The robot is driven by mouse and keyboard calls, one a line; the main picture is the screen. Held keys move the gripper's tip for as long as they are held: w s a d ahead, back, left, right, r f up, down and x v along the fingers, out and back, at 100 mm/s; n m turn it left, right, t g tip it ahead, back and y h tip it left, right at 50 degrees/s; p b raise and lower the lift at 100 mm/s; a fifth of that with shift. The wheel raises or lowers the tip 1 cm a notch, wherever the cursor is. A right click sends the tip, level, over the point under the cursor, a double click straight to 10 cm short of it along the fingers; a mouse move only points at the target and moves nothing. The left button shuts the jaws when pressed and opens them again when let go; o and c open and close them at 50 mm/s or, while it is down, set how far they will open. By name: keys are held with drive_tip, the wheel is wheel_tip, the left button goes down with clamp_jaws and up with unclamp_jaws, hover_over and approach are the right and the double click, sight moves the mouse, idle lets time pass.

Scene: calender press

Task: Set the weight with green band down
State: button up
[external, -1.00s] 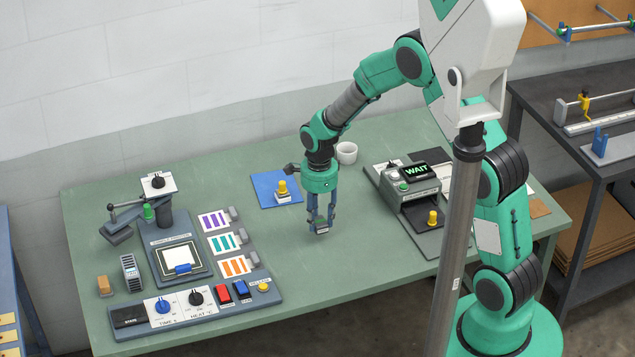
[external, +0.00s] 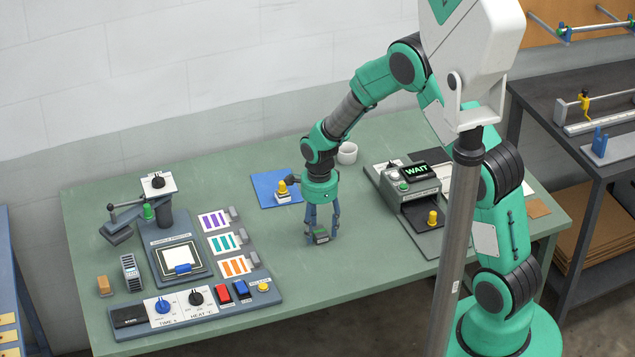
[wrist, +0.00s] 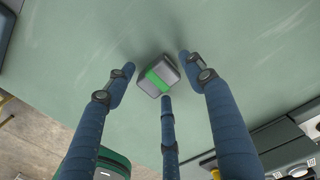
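The weight (external: 320,236) is a small grey block with a green band across its top. In the wrist view the weight (wrist: 158,77) sits tilted between the blue fingertips of my gripper (wrist: 158,72). Gaps show between the weight and the two side fingers; the third fingertip is close to its lower edge, and I cannot tell if it touches.
A blue mat (external: 267,194) with a yellow-knobbed piece stands behind left. The grey WAIT device (external: 414,189) is to the right, and a white cup (external: 347,153) is behind. Table around the weight is clear.

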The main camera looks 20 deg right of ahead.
sight(319, 230)
drive_tip(key=shift+r, duration=0.15)
wheel_tip(319, 230, up, 12)
drive_tip(key=p, duration=0.2)
idle(0.6)
idle(0.6)
